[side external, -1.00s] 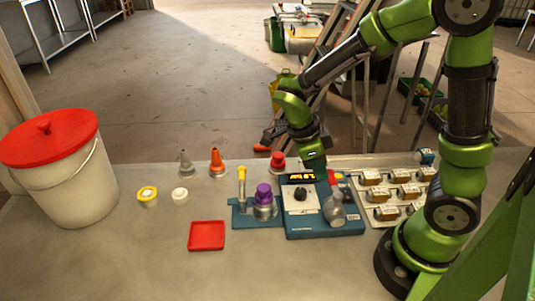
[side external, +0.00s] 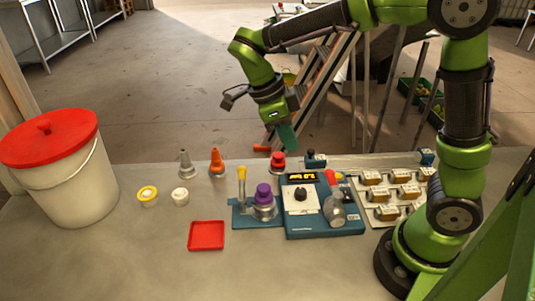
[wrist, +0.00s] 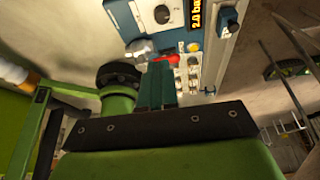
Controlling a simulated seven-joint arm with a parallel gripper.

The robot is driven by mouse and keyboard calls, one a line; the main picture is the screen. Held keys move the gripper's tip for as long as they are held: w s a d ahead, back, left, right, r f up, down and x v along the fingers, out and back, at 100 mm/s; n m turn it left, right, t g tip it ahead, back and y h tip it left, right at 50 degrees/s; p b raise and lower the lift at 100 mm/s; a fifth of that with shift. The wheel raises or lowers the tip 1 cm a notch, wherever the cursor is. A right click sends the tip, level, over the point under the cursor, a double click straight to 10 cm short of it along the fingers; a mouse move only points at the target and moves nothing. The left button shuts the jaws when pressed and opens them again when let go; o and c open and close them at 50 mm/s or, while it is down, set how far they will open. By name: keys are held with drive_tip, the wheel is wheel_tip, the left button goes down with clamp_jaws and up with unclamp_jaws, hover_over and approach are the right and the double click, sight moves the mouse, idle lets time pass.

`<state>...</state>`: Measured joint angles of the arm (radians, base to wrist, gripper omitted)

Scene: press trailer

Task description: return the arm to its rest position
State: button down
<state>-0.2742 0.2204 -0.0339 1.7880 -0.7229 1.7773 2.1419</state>
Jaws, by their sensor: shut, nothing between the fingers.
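My gripper (side external: 287,138) hangs in the air above the back edge of the table in the side view, with its teal fingers pointing down. The fingers are together and hold nothing; they also show closed in the wrist view (wrist: 157,85). The arm is raised and folded over from its base at the right of the table. Below and in front of the gripper is the blue press unit (side external: 322,226) with a lit display and a round black knob. The press unit also shows at the top of the wrist view (wrist: 127,18).
A purple-topped part (side external: 264,192) sits on a blue stand left of the press. A red tray (side external: 206,235), orange cone (side external: 217,162), grey cone (side external: 184,163) and lidded bucket (side external: 70,190) stand further left. A rack of brown-labelled parts (side external: 385,213) is right. A ladder (side external: 325,75) stands behind.

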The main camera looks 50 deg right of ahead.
drive_tip(key=s+r+n+t+y, duration=0.2)
drive_tip(key=s+n+t, duration=0.2)
drive_tip(key=n, duration=0.7)
drive_tip(key=s+d+r+n+t+y, duration=0.1)
drive_tip(key=s+r+n+t+y, duration=0.2)
drive_tip(key=n, duration=0.9)
drive_tip(key=s+t, duration=0.1)
drive_tip(key=t, duration=0.2)
drive_tip(key=shift+s+r+n, duration=0.2)
drive_tip(key=shift+s+n, duration=0.05)
drive_tip(key=shift+n, duration=0.05)
drive_tip(key=shift+d, duration=0.1)
